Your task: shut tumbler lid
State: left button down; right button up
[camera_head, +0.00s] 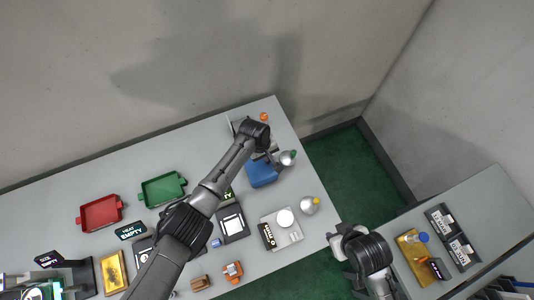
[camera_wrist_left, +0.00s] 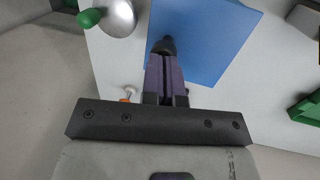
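A blue box-like thing (camera_head: 262,174), which I take to be the tumbler, stands near the far right part of the long table. Its flat blue face (camera_wrist_left: 205,40) fills the upper middle of the left wrist view; I cannot tell whether this is the lid. My left gripper (camera_wrist_left: 166,52) has its fingers close together over the blue face's edge. A dark rounded piece shows at the fingertips; I cannot tell whether it is held or part of the fingers.
A silver dome with a green knob (camera_head: 286,158) stands close beside the blue box, also in the left wrist view (camera_wrist_left: 116,16). A wall rises behind.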

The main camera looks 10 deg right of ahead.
pick_arm(q)
jog(key=shift+f, duration=0.2)
jog(key=p+v, duration=0.5)
jog(key=shift+d+r, duration=0.2)
jog(key=shift+d, duration=0.1)
jog(key=d+b+v, duration=0.1)
jog(key=v, duration=0.7)
jog(key=shift+w+r, duration=0.2)
jog(key=shift+r, duration=0.4)
jog(key=shift+a, duration=0.15)
